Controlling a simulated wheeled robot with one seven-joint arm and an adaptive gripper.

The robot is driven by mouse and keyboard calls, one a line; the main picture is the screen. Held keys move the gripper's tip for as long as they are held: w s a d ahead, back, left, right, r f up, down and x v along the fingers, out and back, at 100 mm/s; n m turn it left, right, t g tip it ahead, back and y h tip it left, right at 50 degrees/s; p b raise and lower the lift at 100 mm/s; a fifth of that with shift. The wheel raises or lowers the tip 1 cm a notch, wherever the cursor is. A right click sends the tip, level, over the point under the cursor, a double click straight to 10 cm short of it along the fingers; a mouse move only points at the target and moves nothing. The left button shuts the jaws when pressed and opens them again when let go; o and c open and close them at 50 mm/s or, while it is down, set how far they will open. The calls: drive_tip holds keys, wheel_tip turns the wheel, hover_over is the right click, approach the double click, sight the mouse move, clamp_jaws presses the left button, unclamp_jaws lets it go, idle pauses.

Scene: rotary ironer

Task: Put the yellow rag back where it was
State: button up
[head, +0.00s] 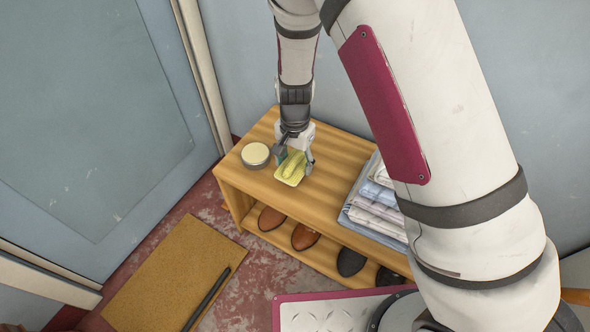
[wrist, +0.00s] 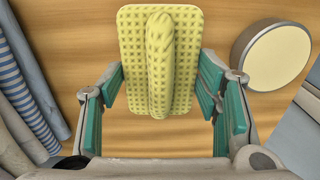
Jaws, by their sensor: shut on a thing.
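The yellow rag (head: 289,173) is at the top of the wooden bench (head: 325,180), near its left end. In the wrist view the rag (wrist: 132,42) is a flat, waffle-textured square with a raised fold down its middle. My gripper (head: 295,161) points down over it.
A round tin with a cream top (head: 256,155) stands close left of the rag. A stack of folded cloths (head: 373,207) lies on the bench to the right. Several shoes (head: 305,237) sit on the shelf below. A brown mat (head: 165,270) with a black rod (head: 207,299) lies on the floor.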

sight(295, 170)
drive_tip(key=shift+s+f+b, duration=0.1)
drive_tip(key=shift+f+b, duration=0.7)
drive_tip(key=shift+f, duration=0.95)
drive_tip(key=shift+f, duration=0.15)
drive_tip(key=o, duration=1.1)
wheel_tip(295, 170, up, 12)
drive_tip(key=p, duration=0.4)
drive_tip(key=shift+p, duration=0.3)
